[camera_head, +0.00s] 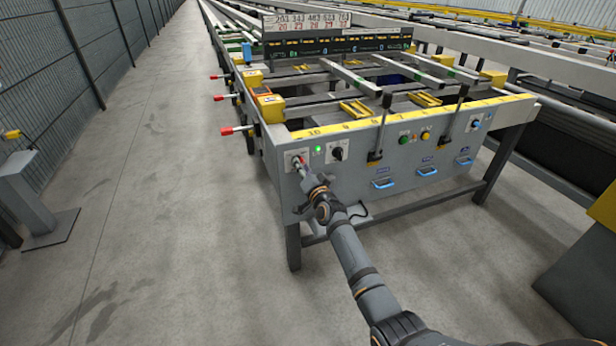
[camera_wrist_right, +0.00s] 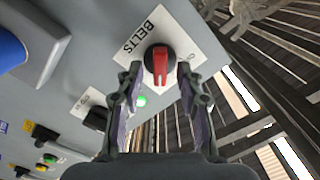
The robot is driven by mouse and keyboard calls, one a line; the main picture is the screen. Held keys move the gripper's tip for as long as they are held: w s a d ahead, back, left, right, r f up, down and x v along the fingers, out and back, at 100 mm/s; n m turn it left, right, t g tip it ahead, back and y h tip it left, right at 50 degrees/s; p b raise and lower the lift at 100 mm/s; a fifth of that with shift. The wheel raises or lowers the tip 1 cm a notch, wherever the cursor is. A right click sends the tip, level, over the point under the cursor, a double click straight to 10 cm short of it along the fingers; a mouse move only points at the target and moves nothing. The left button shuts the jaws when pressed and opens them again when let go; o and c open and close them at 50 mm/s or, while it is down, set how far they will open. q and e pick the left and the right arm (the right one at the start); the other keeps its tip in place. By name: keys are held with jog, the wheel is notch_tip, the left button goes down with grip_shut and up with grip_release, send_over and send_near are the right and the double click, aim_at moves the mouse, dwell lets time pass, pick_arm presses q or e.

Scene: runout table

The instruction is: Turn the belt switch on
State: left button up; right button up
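The belt switch (camera_wrist_right: 160,64) is a round dark knob with a red handle on a white plate (camera_wrist_right: 133,42) marked BELTS. In the right wrist view its red handle runs nearly up and down the picture. My right gripper (camera_wrist_right: 160,80) is open, with one finger on each side of the knob; I cannot tell whether either touches it. In the head view my right gripper (camera_head: 303,172) is at the left end of the table's front panel (camera_head: 345,175), partly covering the switch. A green lamp (camera_head: 318,149) beside the switch is lit. My left gripper is not in view.
A second dark knob (camera_head: 337,153) sits right of the lamp. Farther right are green (camera_head: 404,140) and yellow (camera_head: 425,136) buttons, upright levers and blue handles (camera_head: 384,184). Red-tipped levers (camera_head: 228,131) stick out from the table's left side.

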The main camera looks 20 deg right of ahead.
jog(key=s, duration=1.1)
jog(key=shift+d, duration=0.25)
jog(key=shift+s, duration=0.1)
